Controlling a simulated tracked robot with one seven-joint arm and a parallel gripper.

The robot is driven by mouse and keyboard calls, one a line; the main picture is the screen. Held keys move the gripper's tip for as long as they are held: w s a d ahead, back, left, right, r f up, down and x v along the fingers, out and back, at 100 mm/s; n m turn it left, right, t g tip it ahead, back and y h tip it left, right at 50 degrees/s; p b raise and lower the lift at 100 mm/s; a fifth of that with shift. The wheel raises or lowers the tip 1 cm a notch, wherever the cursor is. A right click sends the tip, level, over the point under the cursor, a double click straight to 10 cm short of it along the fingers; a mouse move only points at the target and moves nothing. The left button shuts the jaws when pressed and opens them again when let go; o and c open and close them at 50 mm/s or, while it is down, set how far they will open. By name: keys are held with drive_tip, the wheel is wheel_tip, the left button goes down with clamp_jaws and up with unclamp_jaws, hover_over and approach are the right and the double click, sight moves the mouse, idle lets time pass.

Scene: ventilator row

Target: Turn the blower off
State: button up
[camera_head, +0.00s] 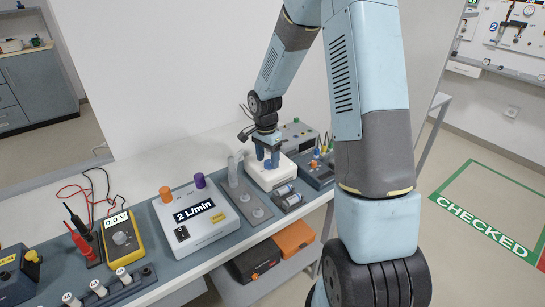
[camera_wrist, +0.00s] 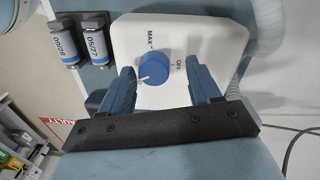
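The blower is a white box (camera_head: 262,182) on the bench, below my gripper. In the wrist view its white top (camera_wrist: 211,32) carries a round blue knob (camera_wrist: 153,67) with MAX printed above it and OFF to its right. A white pointer mark shows at the knob's lower left, away from the OFF label. My gripper (camera_wrist: 160,68) is open, with one blue finger on each side of the knob and a visible gap to it. In the head view my gripper (camera_head: 268,155) points down over the blower and hides the knob; its height above the knob is unclear.
Two dated cylinders (camera_wrist: 77,43) lie left of the blower in the wrist view. A 2 L/min flow device (camera_head: 197,226) and a yellow multimeter (camera_head: 121,238) stand to the left in the head view. A grey-topped unit (camera_head: 318,176) is close at the right.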

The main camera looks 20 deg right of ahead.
sight(269, 162)
wheel_tip(269, 162, up, 14)
drive_tip(key=shift+w+a+f, duration=0.15)
drive_tip(key=shift+w, duration=0.1)
idle(0.5)
drive_tip(key=f+m, duration=0.1)
drive_tip(key=f, duration=0.3)
drive_tip(key=s+f+m, duration=0.1)
drive_tip(key=f, duration=0.4)
drive_tip(key=f+m+t, duration=0.1)
drive_tip(key=f+m, duration=0.1)
drive_tip(key=f, duration=0.3)
drive_tip(key=shift+s+d, duration=0.15)
drive_tip(key=shift+d, duration=0.15)
